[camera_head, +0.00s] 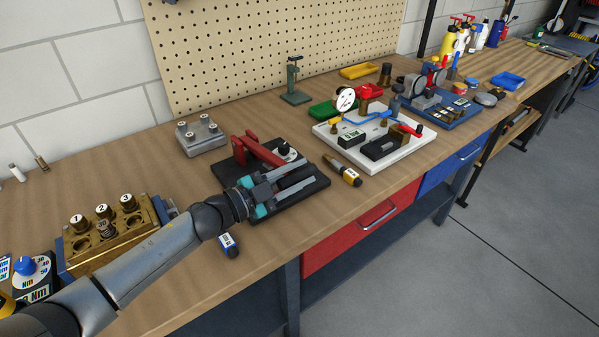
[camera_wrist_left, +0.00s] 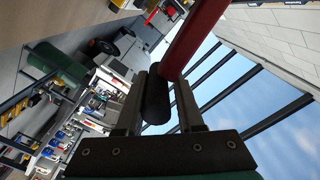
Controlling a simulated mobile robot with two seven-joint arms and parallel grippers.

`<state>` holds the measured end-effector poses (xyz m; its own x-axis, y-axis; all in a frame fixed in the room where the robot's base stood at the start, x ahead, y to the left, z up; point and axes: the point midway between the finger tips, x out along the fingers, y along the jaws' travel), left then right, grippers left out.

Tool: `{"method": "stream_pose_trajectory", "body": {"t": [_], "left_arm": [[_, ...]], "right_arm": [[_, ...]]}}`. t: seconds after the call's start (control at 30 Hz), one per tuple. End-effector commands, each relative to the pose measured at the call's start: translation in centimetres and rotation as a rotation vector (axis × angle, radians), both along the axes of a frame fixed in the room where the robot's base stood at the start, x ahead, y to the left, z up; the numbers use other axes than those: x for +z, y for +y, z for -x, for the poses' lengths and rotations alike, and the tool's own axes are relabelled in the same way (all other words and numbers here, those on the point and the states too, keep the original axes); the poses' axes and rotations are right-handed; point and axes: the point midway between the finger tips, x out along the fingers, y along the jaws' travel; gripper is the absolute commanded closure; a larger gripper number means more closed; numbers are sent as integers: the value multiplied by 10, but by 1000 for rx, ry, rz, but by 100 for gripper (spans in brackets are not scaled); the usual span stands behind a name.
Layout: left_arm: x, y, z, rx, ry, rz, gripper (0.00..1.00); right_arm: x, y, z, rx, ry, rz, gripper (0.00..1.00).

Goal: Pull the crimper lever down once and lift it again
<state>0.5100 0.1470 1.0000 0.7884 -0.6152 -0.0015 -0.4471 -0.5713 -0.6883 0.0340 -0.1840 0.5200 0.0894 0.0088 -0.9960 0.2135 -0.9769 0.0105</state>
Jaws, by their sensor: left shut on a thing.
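The crimper (camera_head: 238,150) has a red frame on a black base plate (camera_head: 318,183) on the bench. Its red lever (camera_head: 264,151) runs from the frame toward my left gripper; it also shows in the left wrist view (camera_wrist_left: 197,38). My left gripper (camera_head: 301,173) is over the base plate, its fingers pointing right. In the left wrist view its two fingers are shut on the lever's black handle (camera_wrist_left: 157,98). In the head view the handle is mostly hidden by the gripper, and the lever's exact angle is hard to tell. My right gripper is not in view.
A white board with a gauge and fittings (camera_head: 405,153) stands right of the crimper. A yellow-black tool (camera_head: 343,170) lies between them. A grey block (camera_head: 201,137) is behind left, a brass block with numbered weights (camera_head: 112,233) at left. A small blue-white item (camera_head: 229,245) lies near the front edge.

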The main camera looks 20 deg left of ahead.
Motion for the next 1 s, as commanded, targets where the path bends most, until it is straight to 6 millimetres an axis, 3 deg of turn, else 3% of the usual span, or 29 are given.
{"method": "stream_pose_trajectory", "body": {"t": [0.03, 0.4, 0.7, 1.0], "left_arm": [[15, -1, 0, -6, 17, 25, 100], [64, 14, -12, -5, 140, 185, 100], [105, 35, -28, -3, 256, 334, 100], [145, 64, -51, -2, 391, 508, 100]], "right_arm": [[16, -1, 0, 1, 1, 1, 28], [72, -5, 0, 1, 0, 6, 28], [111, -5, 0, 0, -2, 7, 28], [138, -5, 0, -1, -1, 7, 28]]}}
